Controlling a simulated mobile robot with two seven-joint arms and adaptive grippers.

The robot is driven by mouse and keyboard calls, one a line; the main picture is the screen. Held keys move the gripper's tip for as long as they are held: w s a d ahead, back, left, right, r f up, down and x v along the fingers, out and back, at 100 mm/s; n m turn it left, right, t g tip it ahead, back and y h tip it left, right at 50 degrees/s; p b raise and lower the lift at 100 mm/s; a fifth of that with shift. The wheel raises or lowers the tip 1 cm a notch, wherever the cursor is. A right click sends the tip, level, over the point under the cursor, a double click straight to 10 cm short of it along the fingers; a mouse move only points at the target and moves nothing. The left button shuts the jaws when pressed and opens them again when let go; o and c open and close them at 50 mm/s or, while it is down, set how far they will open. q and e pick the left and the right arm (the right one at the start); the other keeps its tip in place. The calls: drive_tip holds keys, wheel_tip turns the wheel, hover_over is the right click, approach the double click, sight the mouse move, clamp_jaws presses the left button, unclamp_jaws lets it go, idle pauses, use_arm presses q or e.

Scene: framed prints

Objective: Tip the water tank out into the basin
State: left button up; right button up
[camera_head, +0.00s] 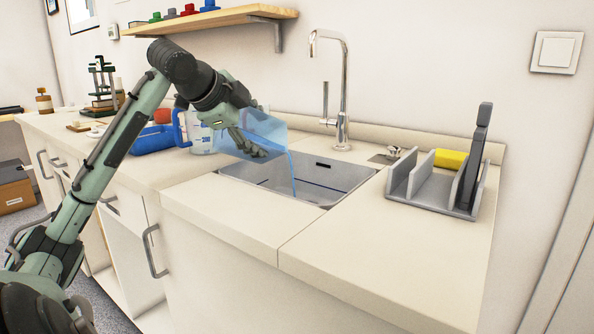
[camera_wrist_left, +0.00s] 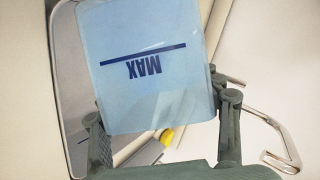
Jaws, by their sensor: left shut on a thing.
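The water tank (camera_head: 266,131) is a clear blue box, tilted over the left part of the sink basin (camera_head: 345,178). A thin blue stream (camera_head: 293,176) runs from its right edge down into the basin. My left gripper (camera_head: 248,141) is shut on the tank and holds it above the counter level. In the left wrist view the tank (camera_wrist_left: 150,95) sits between the two fingers, with a dark line and an upside-down MAX mark. The water level inside the tank is hard to make out. My right gripper is not in view.
A tall chrome faucet (camera_head: 344,95) stands behind the basin. A grey rack (camera_head: 430,190) with a yellow sponge (camera_head: 450,159) is to the right. The front counter is clear.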

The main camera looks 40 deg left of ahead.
use_arm(q)
drive_tip(key=shift+d+r+m+y, duration=0.3)
drive_tip(key=shift+m+y, duration=0.1)
drive_tip(key=shift+y, duration=0.1)
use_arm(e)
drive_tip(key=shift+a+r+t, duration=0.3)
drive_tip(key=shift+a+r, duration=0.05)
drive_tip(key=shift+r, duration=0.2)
use_arm(q)
drive_tip(key=shift+w+d+r+y, duration=0.1)
drive_tip(key=shift+d+r+y, duration=0.1)
drive_tip(key=shift+y, duration=0.1)
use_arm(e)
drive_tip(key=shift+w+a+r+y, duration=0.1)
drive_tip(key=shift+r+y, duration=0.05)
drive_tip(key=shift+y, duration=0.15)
